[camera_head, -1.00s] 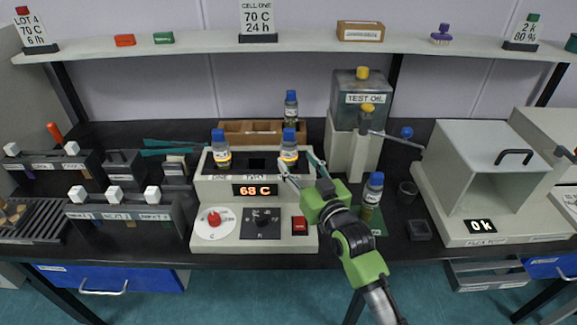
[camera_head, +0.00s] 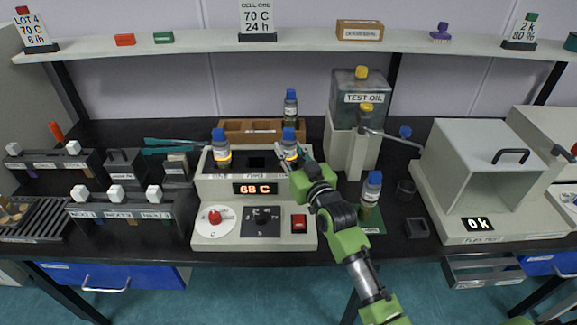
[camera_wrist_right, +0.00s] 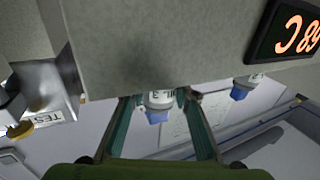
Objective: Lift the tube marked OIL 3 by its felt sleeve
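The heated block (camera_head: 205,187) holds a blue-capped tube (camera_head: 222,150) on its left and another, the OIL 3 tube (camera_head: 289,136), on its right. Its label, partly readable with a 3, shows in the wrist view, where the tube (camera_wrist_right: 158,100) appears upside down. My right gripper (camera_head: 291,154) is at this tube. In the wrist view, my right gripper (camera_wrist_right: 160,106) is open, with one finger on each side of the tube and visible gaps. The felt sleeve is hard to make out behind the fingers. My left gripper is not in view.
A blue-capped tube (camera_head: 371,187) stands on a green mat (camera_head: 372,225) to the right. Behind the block, a wooden rack (camera_head: 262,127) holds another tube (camera_head: 290,105). The TEST OIL tank (camera_head: 361,85) with its tap stands right of the rack.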

